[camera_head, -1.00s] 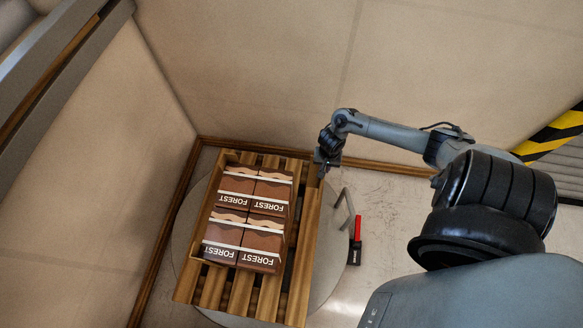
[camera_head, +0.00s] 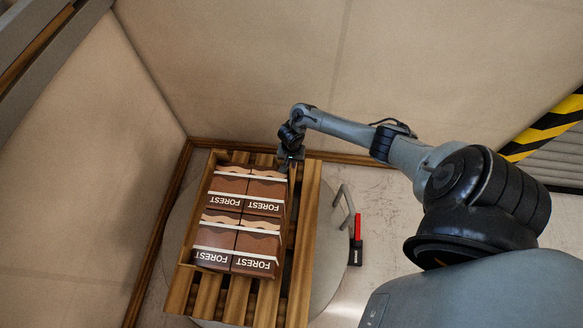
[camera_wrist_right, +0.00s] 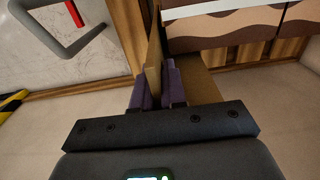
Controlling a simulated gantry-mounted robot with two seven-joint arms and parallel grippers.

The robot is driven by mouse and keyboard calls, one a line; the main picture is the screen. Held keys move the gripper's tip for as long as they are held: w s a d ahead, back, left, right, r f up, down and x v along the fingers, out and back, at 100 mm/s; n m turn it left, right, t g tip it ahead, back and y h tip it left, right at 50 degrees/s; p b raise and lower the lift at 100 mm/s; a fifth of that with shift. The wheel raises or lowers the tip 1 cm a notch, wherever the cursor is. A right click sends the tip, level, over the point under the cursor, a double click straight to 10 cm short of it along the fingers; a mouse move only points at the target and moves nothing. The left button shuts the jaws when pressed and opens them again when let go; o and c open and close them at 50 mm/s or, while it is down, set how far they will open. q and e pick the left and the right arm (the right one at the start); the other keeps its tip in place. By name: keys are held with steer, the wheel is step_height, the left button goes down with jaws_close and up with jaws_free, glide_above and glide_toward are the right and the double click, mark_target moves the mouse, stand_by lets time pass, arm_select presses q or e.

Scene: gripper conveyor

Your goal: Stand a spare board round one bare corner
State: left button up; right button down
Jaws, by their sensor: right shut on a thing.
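Brown boxes marked FOREST (camera_head: 239,237) stand stacked on a slatted wooden pallet (camera_head: 305,225). My right gripper (camera_head: 291,163) is at the stack's far right corner in the head view. In the right wrist view it is shut on a thin brown board (camera_wrist_right: 154,72), held between the purple fingertips (camera_wrist_right: 158,88). The board stands close beside the box faces (camera_wrist_right: 225,27); I cannot tell whether it touches them. Other brown boards edge the stack, as at the near left (camera_head: 187,266). The gripper hides most of the held board in the head view. My left gripper is not in view.
The pallet sits on a round grey plate (camera_head: 327,275). A grey bent handle (camera_head: 341,205) and a red-and-black item (camera_head: 357,240) are to its right. Beige walls (camera_head: 230,70) with wooden skirting close off the back and left. Bare floor (camera_head: 385,205) lies to the right.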

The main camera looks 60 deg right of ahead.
step_height(320, 180, down, 3)
steer(key=shift+f+b, duration=0.2)
steer(key=shift+b, duration=0.7)
steer(key=shift+f, duration=0.1)
steer(key=c, duration=1.2)
jaws_free()
